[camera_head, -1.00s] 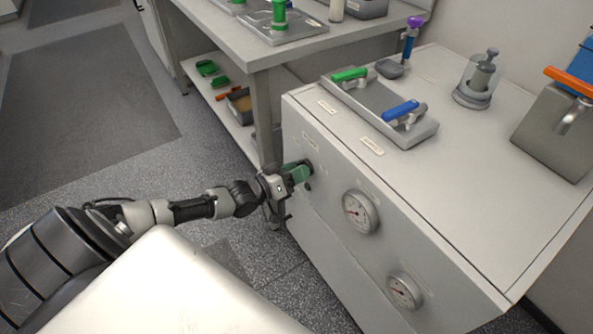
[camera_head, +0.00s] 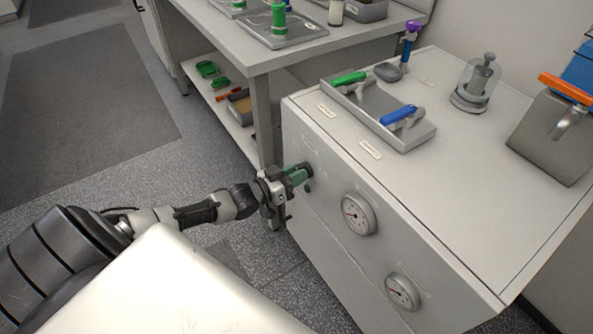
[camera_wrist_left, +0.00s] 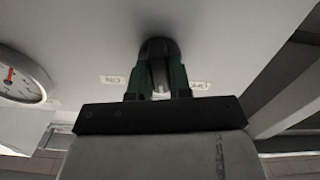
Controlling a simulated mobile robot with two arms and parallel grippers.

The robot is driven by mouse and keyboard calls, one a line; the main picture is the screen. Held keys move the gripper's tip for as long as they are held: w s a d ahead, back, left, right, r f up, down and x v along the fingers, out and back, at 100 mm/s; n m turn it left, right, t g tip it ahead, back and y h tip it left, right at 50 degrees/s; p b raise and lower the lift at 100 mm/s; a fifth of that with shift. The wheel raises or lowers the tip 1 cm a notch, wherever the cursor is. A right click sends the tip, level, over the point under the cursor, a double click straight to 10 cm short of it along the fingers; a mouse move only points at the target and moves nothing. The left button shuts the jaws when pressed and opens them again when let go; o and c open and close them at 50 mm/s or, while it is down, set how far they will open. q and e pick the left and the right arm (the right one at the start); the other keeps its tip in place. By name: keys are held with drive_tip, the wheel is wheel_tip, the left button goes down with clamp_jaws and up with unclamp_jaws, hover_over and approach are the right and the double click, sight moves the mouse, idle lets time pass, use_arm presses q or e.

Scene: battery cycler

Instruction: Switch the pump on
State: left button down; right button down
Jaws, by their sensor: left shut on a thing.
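The pump switch is a dark round knob (camera_head: 308,166) on the front panel of the grey cabinet (camera_head: 325,235), near its left edge. My left gripper (camera_head: 299,173) reaches it from the left, with green fingers shut on it. In the left wrist view the dark knob (camera_wrist_left: 157,46) has a grey grip bar between the two green fingers (camera_wrist_left: 157,80). An ON label (camera_wrist_left: 112,79) and an OFF label (camera_wrist_left: 200,85) flank the fingers there. The fingers hide part of the knob, so I cannot tell its exact setting. My right gripper is not in view.
Two round gauges (camera_head: 358,214) (camera_head: 402,291) sit on the same panel, right of the knob. On the cabinet top are a tray with green and blue handles (camera_head: 425,137) and a glass vessel (camera_head: 476,85). A workbench (camera_head: 245,52) stands behind to the left.

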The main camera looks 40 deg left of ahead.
use_arm(q)
drive_tip(key=m+p, duration=0.1)
drive_tip(key=m, duration=0.7)
drive_tip(key=shift+d+p, duration=0.1)
drive_tip(key=shift+p, duration=0.25)
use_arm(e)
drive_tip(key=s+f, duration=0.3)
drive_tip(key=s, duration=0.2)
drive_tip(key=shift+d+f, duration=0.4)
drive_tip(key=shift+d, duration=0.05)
use_arm(q)
drive_tip(key=shift+m, duration=0.3)
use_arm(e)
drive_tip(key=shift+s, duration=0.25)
use_arm(q)
drive_tip(key=c, duration=1)
unclamp_jaws()
drive_tip(key=shift+c, duration=0.2)
drive_tip(key=shift+s, duration=0.1)
drive_tip(key=p+v, duration=0.1)
drive_tip(key=v, duration=0.9)
drive_tip(key=shift+s, duration=0.3)
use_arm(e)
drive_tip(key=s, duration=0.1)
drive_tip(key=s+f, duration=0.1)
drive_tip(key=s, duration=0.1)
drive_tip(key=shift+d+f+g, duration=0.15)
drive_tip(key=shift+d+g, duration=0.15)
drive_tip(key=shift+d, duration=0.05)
